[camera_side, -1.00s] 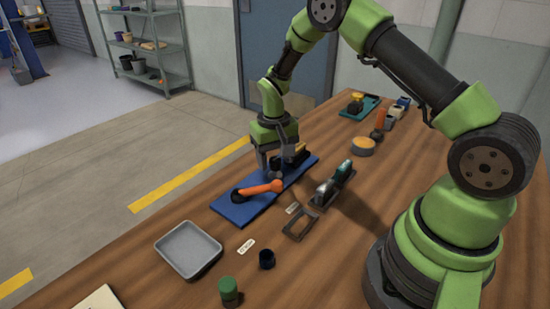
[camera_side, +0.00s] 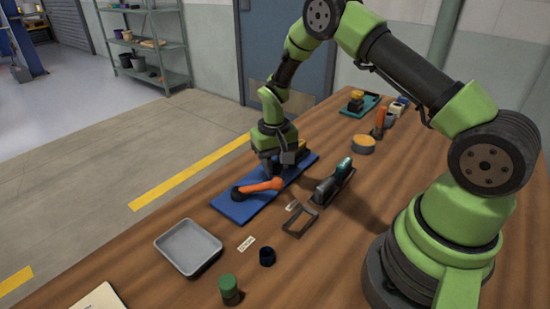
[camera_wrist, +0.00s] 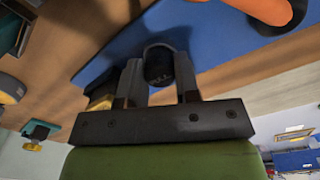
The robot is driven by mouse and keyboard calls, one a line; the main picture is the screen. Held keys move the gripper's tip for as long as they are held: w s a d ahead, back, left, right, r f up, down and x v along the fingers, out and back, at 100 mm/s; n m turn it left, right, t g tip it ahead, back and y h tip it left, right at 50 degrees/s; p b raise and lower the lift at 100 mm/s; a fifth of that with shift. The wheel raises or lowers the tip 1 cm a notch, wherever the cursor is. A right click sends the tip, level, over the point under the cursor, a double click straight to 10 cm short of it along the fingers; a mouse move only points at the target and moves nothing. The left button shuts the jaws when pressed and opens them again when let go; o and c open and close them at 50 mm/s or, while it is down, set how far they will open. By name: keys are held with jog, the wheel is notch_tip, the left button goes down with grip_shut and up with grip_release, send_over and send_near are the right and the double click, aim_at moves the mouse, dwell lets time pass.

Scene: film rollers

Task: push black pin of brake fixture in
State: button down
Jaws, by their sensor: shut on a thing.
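The brake fixture has a blue base plate (camera_side: 240,212) lying on the wooden table, with an orange lever (camera_side: 262,185) on it. The lever's lower left end meets a dark round hub (camera_side: 237,193). The plate (camera_wrist: 225,40) and lever (camera_wrist: 262,8) also show in the wrist view. My gripper (camera_wrist: 158,70) is over the plate, its fingers either side of a black cylindrical piece (camera_wrist: 159,63), which looks like the black pin, and shut on it. In the side view my gripper (camera_side: 271,170) is just behind the lever, and the pin is hidden. How deep the pin sits cannot be told.
A dark rack with grey and green pieces (camera_side: 333,182) stands right of the plate. A grey tray (camera_side: 188,247), a black cup (camera_side: 267,257) and a green-topped cylinder (camera_side: 229,290) stand nearer the front. A round orange-topped tin (camera_side: 363,144) is farther back.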

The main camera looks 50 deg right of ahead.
aim_at(274, 164)
jog(key=c, duration=0.8)
grip_release()
jog(key=shift+r, duration=0.1)
notch_tip(274, 164, up, 9)
jog(key=shift+w+a+r, duration=0.1)
jog(key=shift+r, duration=0.3)
